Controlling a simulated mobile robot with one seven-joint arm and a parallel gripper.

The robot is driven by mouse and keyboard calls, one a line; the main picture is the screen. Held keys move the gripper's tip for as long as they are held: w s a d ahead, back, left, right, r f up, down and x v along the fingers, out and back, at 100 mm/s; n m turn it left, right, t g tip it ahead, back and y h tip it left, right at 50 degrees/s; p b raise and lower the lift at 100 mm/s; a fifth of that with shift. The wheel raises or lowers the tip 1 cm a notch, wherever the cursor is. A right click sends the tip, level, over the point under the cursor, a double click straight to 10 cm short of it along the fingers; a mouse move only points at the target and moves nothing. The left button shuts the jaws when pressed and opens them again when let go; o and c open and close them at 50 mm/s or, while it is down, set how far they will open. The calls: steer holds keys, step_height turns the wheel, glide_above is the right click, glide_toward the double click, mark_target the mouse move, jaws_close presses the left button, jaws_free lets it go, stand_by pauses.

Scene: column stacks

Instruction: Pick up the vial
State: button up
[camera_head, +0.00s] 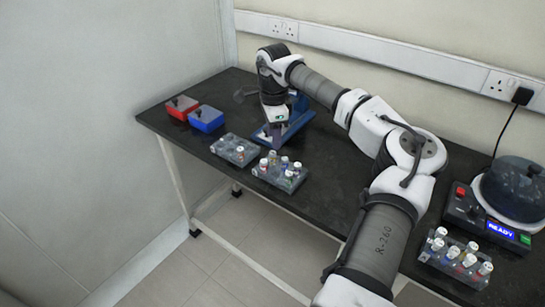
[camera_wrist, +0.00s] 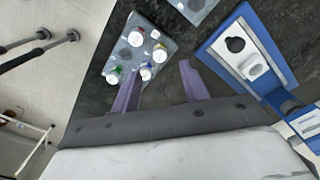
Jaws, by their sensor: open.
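My gripper (camera_head: 272,137) is over the far left part of the dark bench, beside a blue stand. In the wrist view its two purple fingers (camera_wrist: 160,88) are spread apart with only bench between them. A grey rack (camera_head: 262,172) holds several capped vials (camera_head: 284,161); in the wrist view this rack (camera_wrist: 122,52) and its vials (camera_wrist: 146,72) lie just beyond and left of the fingers. A second grey rack (camera_head: 222,152) holds a vial (camera_head: 240,150). A third rack (camera_head: 430,258) at the right holds several vials (camera_head: 470,260). Which vial is meant cannot be told.
The blue and white stand (camera_head: 298,118) is close to my gripper and shows at right in the wrist view (camera_wrist: 235,75). Red (camera_head: 182,106) and blue (camera_head: 206,119) boxes sit at the bench's left end. A device reading READY (camera_head: 490,225) stands at the right.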

mark_target(273, 152)
steer(key=shift+a+f+p, duration=0.15)
steer(key=shift+f+p, duration=0.75)
steer(key=shift+f, duration=2)
jaws_close()
